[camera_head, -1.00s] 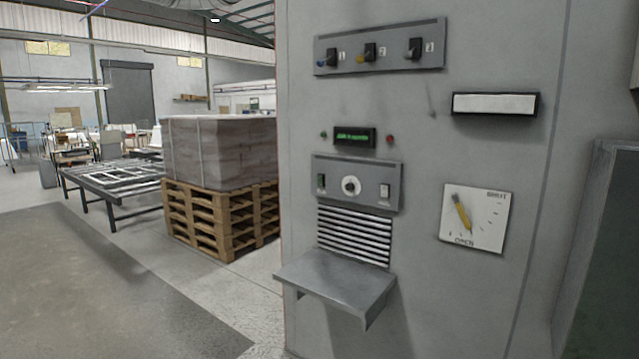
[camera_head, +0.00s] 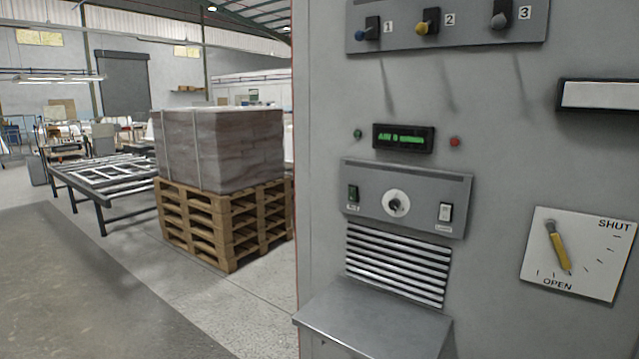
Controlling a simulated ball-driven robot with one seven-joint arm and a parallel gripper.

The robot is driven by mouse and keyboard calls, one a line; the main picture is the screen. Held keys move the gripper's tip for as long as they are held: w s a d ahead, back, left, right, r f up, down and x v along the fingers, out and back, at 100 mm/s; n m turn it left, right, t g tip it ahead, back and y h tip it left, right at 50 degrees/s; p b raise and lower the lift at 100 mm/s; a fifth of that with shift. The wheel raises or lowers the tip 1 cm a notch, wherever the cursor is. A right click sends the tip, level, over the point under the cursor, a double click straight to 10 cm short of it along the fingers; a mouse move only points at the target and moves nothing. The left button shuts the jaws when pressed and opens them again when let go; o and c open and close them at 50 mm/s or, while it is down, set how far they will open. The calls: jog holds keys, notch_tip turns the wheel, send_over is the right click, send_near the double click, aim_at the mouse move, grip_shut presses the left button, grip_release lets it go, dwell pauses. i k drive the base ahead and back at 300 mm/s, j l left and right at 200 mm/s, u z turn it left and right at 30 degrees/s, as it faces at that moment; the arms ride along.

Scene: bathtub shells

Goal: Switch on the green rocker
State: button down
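The green rocker (camera_head: 353,194) is a small dark switch with a green face at the left end of a grey control plate (camera_head: 425,218) on the tall grey cabinet. Its label is too small to read, and I cannot tell its on or off position. A round white dial (camera_head: 396,203) with a dark knob sits in the middle of the same plate. My gripper is not in view.
A metal shelf (camera_head: 372,318) juts out below the louvred vent (camera_head: 397,264). Above are a lit green display (camera_head: 403,137) and three numbered levers (camera_head: 427,24). A yellow-pointer dial (camera_head: 579,254) is at right. A loaded pallet (camera_head: 222,225) stands left; the floor in front of it is clear.

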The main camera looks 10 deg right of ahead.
aim_at(353, 193)
jog(key=i+u, duration=0.2)
jog(key=i, duration=1.95)
jog(key=l, duration=0.1)
